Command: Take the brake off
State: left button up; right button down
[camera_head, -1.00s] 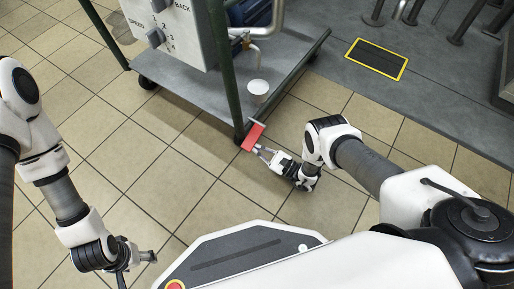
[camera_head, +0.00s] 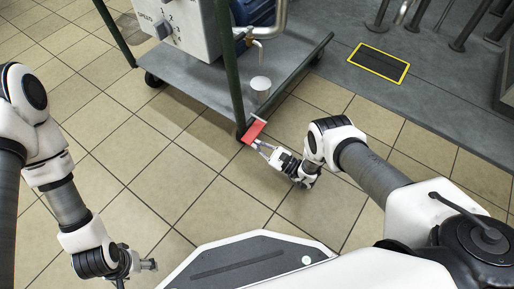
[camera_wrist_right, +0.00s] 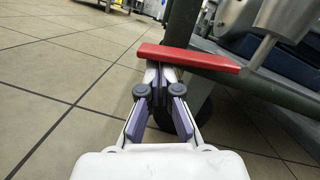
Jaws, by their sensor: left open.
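The brake is a flat red pedal (camera_head: 254,131) at the wheel on the near corner of the cart, low above the floor. In the right wrist view the red pedal (camera_wrist_right: 190,58) crosses just past the fingertips. My right gripper (camera_head: 262,147) is at the pedal's near edge. In the wrist view the right gripper's (camera_wrist_right: 161,75) tips are together beneath the bar; contact cannot be told. The caster wheel behind is partly hidden by the gripper. My left gripper (camera_head: 152,265) is open and empty over the floor at lower left, far from the pedal.
The grey cart platform (camera_head: 192,82) carries a control box (camera_head: 180,25) and a blue vessel. A green post (camera_head: 229,75) rises at its near corner, beside a white cup-like part (camera_head: 260,84). A yellow-edged floor plate (camera_head: 378,63) lies right. Tiles in front are clear.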

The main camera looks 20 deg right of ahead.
aim_at(253, 140)
jog(key=shift+s+a+r+p, duration=0.1)
jog(key=shift+r+p, duration=0.15)
jog(key=shift+r, duration=0.1)
jog(key=shift+s+a+r+p, duration=0.1)
jog(key=shift+r+p, duration=0.15)
jog(key=shift+r, duration=0.1)
pick_arm(q)
jog(key=shift+s+r+p, duration=0.2)
jog(key=shift+r+p, duration=0.65)
jog(key=shift+r, duration=0.55)
pick_arm(e)
jog(key=shift+a+r, duration=0.15)
jog(key=shift+r, duration=0.85)
